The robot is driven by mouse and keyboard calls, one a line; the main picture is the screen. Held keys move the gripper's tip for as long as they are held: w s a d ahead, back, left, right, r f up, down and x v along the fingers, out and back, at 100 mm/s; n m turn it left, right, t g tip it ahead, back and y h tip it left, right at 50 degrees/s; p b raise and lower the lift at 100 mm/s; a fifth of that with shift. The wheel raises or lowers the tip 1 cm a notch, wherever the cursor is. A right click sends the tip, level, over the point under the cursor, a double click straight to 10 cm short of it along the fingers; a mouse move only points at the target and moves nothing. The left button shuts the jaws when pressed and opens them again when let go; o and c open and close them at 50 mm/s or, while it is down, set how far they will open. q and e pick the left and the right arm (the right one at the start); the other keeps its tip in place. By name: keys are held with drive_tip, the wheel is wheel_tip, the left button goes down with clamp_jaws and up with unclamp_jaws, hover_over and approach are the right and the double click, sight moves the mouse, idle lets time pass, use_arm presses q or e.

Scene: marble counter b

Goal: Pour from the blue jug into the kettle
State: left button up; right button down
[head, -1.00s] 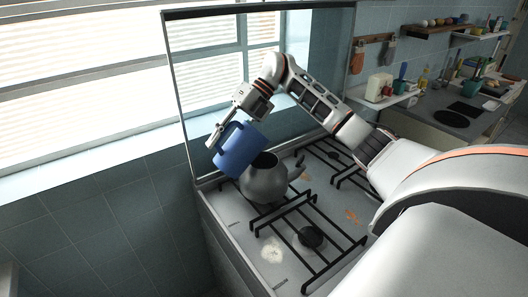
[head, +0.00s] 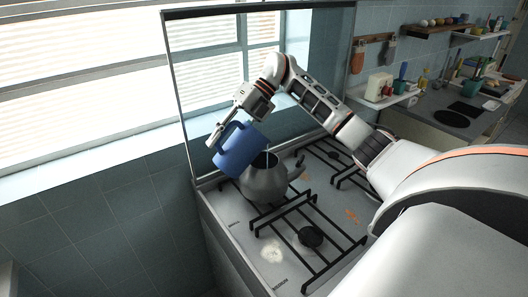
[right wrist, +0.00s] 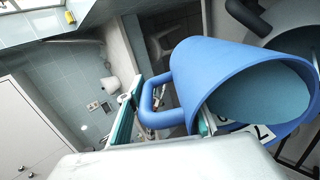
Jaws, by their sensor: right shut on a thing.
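The blue jug (head: 238,148) is held in the air, tilted to the right, with its mouth over the near-left side of the kettle's opening. My right gripper (head: 217,137) is shut on its handle. In the right wrist view, the jug (right wrist: 195,75) shows its wide mouth at the right and its handle between my fingers (right wrist: 165,118). The grey, round kettle (head: 265,185) stands upright on the stove with its dark top open. A thin pale line shows at the kettle's mouth, perhaps a stream. My left gripper is out of view.
The stove (head: 235,215) has black grates (head: 290,215) and a dark burner (head: 311,236), with pale and orange stains on its top. A glass panel stands behind it, before the window. A cluttered counter (head: 450,115) lies at the back right.

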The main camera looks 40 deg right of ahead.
drive_tip(key=shift+r, duration=0.2)
idle(1.4)
drive_tip(key=shift+a+f+h, duration=0.3)
drive_tip(key=shift+h, duration=0.5)
drive_tip(key=shift+a+f+h, duration=0.1)
drive_tip(key=shift+f+h, duration=0.15)
drive_tip(key=shift+h, duration=0.05)
drive_tip(key=shift+w+r+g+h, duration=0.1)
drive_tip(key=shift+r+g+h, duration=0.1)
drive_tip(key=shift+r+h, duration=0.45)
drive_tip(key=shift+r+g+h, duration=0.2)
drive_tip(key=shift+h, duration=0.85)
drive_tip(key=shift+d+f+h, duration=0.2)
drive_tip(key=shift+f+h, duration=0.25)
drive_tip(key=shift+f, duration=0.2)
drive_tip(key=shift+d+f+h, duration=0.15)
drive_tip(key=shift+f+h, duration=0.3)
drive_tip(key=shift+f, duration=0.15)
drive_tip(key=shift+d+f+g+h, duration=0.3)
drive_tip(key=shift+d+f+h, duration=0.2)
drive_tip(key=shift+h, duration=0.5)
